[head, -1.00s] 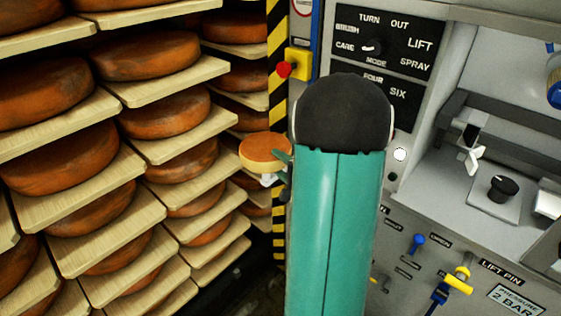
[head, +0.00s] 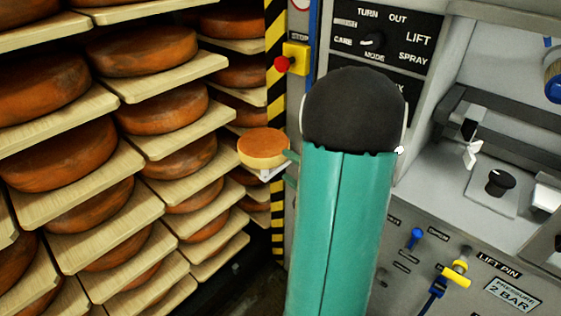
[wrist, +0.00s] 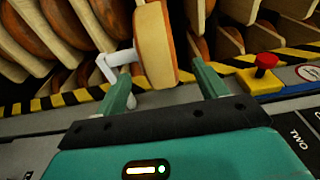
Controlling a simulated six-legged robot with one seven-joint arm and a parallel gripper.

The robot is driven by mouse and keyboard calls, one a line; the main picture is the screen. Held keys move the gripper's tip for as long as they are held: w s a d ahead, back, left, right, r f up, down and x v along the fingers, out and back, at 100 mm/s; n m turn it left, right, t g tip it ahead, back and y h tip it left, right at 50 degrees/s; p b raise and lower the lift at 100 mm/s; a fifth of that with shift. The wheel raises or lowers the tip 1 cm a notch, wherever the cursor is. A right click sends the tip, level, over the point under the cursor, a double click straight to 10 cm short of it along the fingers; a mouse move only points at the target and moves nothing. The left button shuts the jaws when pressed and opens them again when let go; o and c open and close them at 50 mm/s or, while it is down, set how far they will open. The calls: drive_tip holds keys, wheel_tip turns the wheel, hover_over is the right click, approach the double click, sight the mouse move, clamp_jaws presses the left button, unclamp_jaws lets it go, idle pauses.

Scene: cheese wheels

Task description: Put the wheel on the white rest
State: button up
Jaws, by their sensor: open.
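A small orange-tan cheese wheel (head: 264,147) lies flat just left of my arm in the head view. A white rest (head: 266,175) shows under it, and the wheel looks seated on it. In the wrist view the wheel (wrist: 153,45) stands on edge because the view is turned, with the white rest (wrist: 112,66) against its left side, which is its underside. My gripper (wrist: 163,70) is open, with its green fingers apart on either side of the wheel's near edge. The wheel is ahead of the fingertips, with a gap to the right finger. In the head view my gripper (head: 289,168) is mostly hidden.
Shelves (head: 180,75) of large brown wheels fill the left. A yellow box with a red button (head: 295,58) is behind the wheel, near a black-and-yellow striped post (head: 277,110). A grey control panel with knobs and levers (head: 450,260) fills the right.

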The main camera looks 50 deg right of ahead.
drive_tip(key=s, duration=0.7)
drive_tip(key=w+a+r+n+g+y, duration=0.2)
drive_tip(key=a+n+g+y, duration=0.35)
drive_tip(key=a, duration=0.85)
drive_tip(key=w+a+r+n+g+y, duration=0.25)
drive_tip(key=a+n+g+y, duration=0.3)
drive_tip(key=a, duration=0.75)
drive_tip(key=s+a+r+n+g+h, duration=0.1)
drive_tip(key=s+a+r+n+h, duration=0.3)
drive_tip(key=n+h, duration=0.4)
drive_tip(key=a+r+h, duration=0.1)
drive_tip(key=a, duration=0.1)
drive_tip(key=shift+s+a+r, duration=0.2)
drive_tip(key=shift+s+a, duration=0.1)
drive_tip(key=shift+s, duration=0.05)
